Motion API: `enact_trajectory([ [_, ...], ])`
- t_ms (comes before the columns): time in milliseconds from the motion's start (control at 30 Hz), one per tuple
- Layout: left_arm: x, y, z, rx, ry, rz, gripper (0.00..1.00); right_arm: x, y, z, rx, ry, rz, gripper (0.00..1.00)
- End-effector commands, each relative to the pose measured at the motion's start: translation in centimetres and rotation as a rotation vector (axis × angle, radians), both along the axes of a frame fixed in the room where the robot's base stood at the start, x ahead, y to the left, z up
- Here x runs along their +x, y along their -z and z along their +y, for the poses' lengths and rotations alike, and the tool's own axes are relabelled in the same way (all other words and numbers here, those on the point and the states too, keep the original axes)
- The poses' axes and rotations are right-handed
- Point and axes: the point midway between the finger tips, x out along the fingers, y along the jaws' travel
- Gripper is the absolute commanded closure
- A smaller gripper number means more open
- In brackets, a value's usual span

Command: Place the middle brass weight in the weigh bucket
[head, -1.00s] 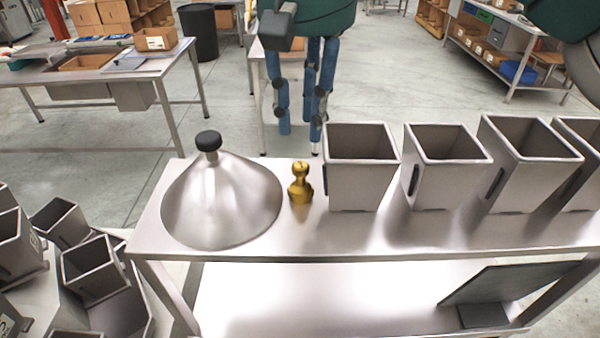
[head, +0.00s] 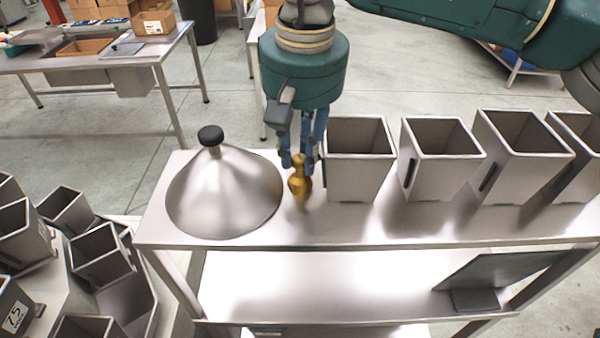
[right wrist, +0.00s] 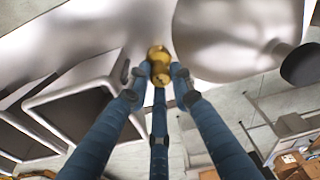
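A gold-coloured brass weight (head: 300,184) with a knobbed top is on the steel table (head: 330,232), between a steel cone with a black knob (head: 222,195) and the nearest open steel bucket (head: 358,172). My right gripper (head: 298,162) points down over the weight, its blue fingers around the upper part. The right wrist view shows the weight (right wrist: 158,66) between the fingertips, very close to them. I cannot tell whether they grip it, or whether its base touches the table. My left gripper is out of view.
More open steel buckets (head: 440,155) stand in a row to the right. Several other buckets (head: 98,250) sit on a lower surface at the left. A lower shelf (head: 300,290) holds a dark tilted plate (head: 500,272). Bare tabletop lies in front of the buckets.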

Motion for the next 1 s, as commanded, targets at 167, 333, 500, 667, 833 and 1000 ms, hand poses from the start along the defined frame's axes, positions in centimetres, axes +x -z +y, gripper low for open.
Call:
enact_trajectory([
  [167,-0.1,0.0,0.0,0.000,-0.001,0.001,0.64,0.0,-0.1,0.0,0.001,0.000,-0.001,1.00],
  [333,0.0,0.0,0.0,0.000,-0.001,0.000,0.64,0.0,-0.1,0.0,0.001,0.000,-0.002,1.00],
  [500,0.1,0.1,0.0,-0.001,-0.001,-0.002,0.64,0.1,-0.5,0.1,0.002,0.001,-0.003,1.00],
  [667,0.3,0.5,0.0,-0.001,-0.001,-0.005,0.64,0.1,-1.8,0.1,0.003,0.002,-0.003,1.00],
  [833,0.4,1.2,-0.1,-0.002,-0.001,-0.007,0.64,0.1,-4.9,0.2,0.004,0.002,-0.005,1.00],
  [1000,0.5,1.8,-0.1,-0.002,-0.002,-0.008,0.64,0.0,-9.0,0.2,0.004,0.001,-0.003,1.00],
])
